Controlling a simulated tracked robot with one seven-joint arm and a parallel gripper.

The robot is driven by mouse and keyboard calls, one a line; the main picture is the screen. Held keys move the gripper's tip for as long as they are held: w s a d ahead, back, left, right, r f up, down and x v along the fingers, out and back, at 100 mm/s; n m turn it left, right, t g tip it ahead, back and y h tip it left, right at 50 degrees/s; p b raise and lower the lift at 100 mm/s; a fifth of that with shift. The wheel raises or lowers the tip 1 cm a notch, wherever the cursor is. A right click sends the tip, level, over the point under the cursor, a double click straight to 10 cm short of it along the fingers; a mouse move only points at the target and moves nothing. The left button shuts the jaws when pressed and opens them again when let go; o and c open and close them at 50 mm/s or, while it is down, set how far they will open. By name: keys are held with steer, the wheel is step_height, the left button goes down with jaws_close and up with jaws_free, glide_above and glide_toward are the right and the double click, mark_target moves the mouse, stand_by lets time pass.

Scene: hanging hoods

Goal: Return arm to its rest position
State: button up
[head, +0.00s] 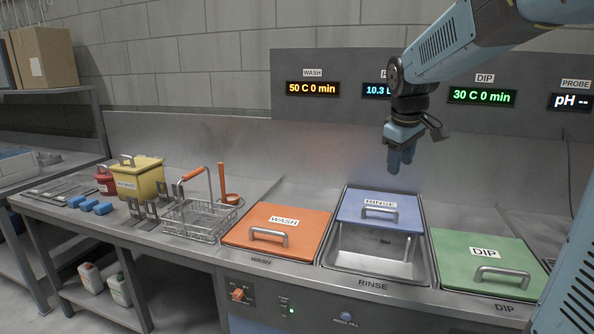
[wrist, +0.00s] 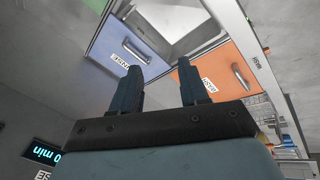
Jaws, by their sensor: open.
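My gripper (head: 401,158) hangs from my blue arm above the back of the rinse basin, pointing down, with nothing in it. In the wrist view its two dark fingers (wrist: 159,88) stand apart with a clear gap between them. The blue RINSE lid (head: 381,211) lies below the gripper, over the back part of the rinse basin (head: 372,268). The front of that basin is uncovered. The gripper is well above the lid and does not touch it.
The orange WASH lid (head: 270,233) and green DIP lid (head: 486,262) cover the basins on either side. A wire basket (head: 198,219), orange-handled tool (head: 226,185), yellow box (head: 138,181) and red pot (head: 106,181) stand at left. The display panel (head: 344,78) is behind my arm.

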steer(key=s+f+m+t, duration=0.1)
steer(key=s+f+m, duration=0.1)
steer(key=s, duration=1)
steer(key=s+a+f+m+y, duration=0.1)
steer(key=s+m, duration=0.4)
steer(key=s, duration=0.7)
steer(key=shift+s+f+t, duration=0.3)
steer(key=shift+f+t, duration=0.05)
steer(key=shift+t, duration=0.05)
